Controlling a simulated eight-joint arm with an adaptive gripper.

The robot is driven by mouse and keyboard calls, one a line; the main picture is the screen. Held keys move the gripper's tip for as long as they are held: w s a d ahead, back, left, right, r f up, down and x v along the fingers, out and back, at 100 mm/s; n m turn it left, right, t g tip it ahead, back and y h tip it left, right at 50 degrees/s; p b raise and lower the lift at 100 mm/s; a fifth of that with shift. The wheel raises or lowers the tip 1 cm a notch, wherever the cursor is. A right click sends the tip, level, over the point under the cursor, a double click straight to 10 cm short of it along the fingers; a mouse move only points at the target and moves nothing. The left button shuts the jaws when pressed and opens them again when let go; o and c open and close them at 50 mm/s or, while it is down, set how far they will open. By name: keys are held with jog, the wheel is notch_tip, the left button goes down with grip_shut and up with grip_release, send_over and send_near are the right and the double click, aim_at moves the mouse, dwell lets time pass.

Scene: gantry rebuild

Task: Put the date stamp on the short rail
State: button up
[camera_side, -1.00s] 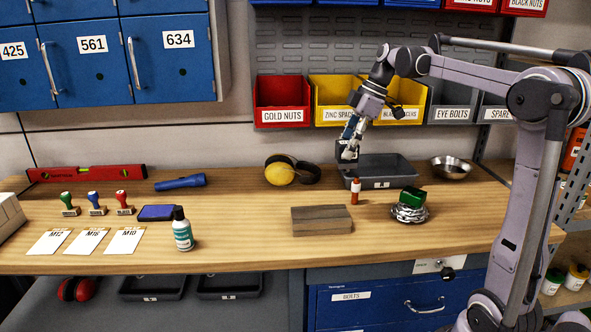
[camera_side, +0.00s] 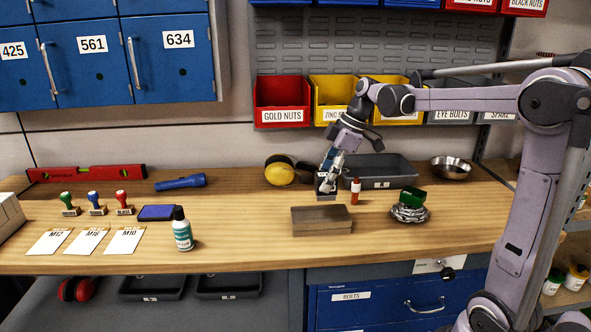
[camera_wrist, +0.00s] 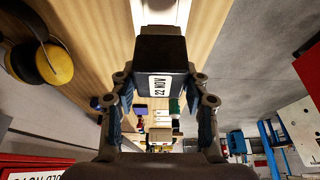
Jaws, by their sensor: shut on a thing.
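The date stamp (camera_side: 327,195) is a dark block with a white label. In the wrist view the stamp (camera_wrist: 160,84) sits between both fingers, and its label reads "22 NOV" upside down. My gripper (camera_side: 328,177) is shut on it, left of the orange and white bottle and behind the brown block. The stamp is low over the bench; I cannot tell whether it touches. I cannot make out for certain which thing is the short rail.
Close by are the orange and white bottle (camera_side: 355,191), a brown block (camera_side: 322,221), a grey tray (camera_side: 408,173) and yellow and black earmuffs (camera_side: 279,174). Hand stamps (camera_side: 97,205) stand at the left. The bench between the green and white bottle (camera_side: 182,234) and the block is clear.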

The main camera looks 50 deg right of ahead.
jog(key=shift+w+a+f, duration=0.3)
jog(key=shift+w+f, duration=0.05)
jog(key=shift+f, duration=1.95)
jog(key=shift+f, duration=0.1)
jog(key=o, duration=1.2)
jog(key=v, duration=1.1)
jog(key=s+a+f+m+t+h, duration=0.1)
jog(key=s+a+f+m, duration=0.3)
jog(key=a, duration=0.4)
jog(key=s+a+f+m+t+h, duration=0.2)
jog(key=s+a+f+m+t, duration=0.1)
jog(key=s+a+f+m, duration=0.2)
notch_tip(320, 180, down, 2)
jog(key=s+a, duration=0.1)
jog(key=a, duration=0.2)
jog(key=shift+f, duration=0.25)
